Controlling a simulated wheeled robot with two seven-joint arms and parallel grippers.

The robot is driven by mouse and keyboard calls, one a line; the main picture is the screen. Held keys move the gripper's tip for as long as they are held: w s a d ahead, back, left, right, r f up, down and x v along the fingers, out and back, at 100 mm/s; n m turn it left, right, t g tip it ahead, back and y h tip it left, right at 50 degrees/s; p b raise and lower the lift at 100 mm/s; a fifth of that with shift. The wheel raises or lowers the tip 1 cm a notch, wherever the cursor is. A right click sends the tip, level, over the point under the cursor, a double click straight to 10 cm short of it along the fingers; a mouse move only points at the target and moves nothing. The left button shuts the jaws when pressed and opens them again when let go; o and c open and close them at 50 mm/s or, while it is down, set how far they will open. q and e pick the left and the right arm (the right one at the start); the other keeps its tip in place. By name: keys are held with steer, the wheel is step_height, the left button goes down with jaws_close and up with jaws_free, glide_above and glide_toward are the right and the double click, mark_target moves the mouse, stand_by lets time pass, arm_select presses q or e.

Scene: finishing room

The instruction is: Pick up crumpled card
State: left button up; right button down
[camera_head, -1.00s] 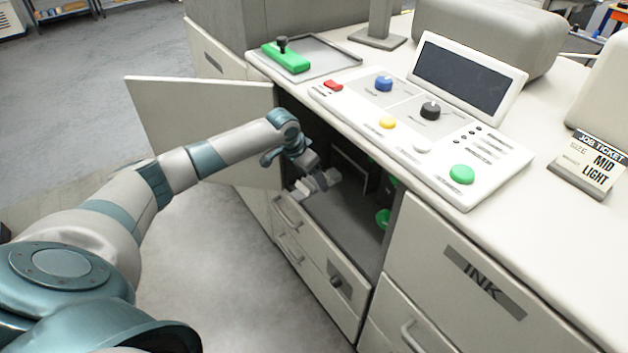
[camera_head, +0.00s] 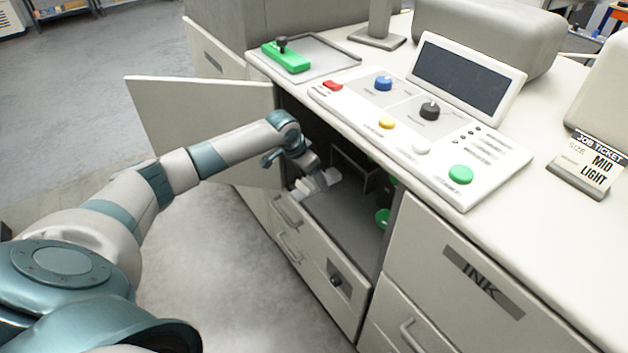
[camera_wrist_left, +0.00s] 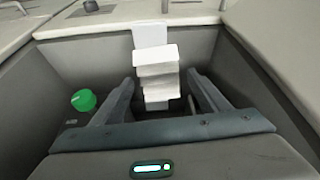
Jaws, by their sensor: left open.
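The crumpled card (camera_wrist_left: 158,76) shows in the left wrist view as a white, folded stack inside the open compartment. My left gripper (camera_wrist_left: 160,84) is open, with one dark finger on each side of the card and a visible gap at both sides. In the head view, my left gripper (camera_head: 318,184) reaches into the cabinet opening from the left. Pale shapes show at its end there, and I cannot clearly tell the card from the fingers. My right gripper is not in view.
The open cabinet door (camera_head: 200,120) stands left of my forearm. A green round part (camera_wrist_left: 83,100) sits at the compartment's left in the wrist view. The control panel (camera_head: 400,135) lies above the opening, with drawers (camera_head: 310,255) below.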

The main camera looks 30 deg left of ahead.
mark_target(307, 181)
arm_select(q)
steer(key=shift+f, duration=0.1)
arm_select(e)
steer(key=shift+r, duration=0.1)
arm_select(q)
steer(key=c, duration=1.1)
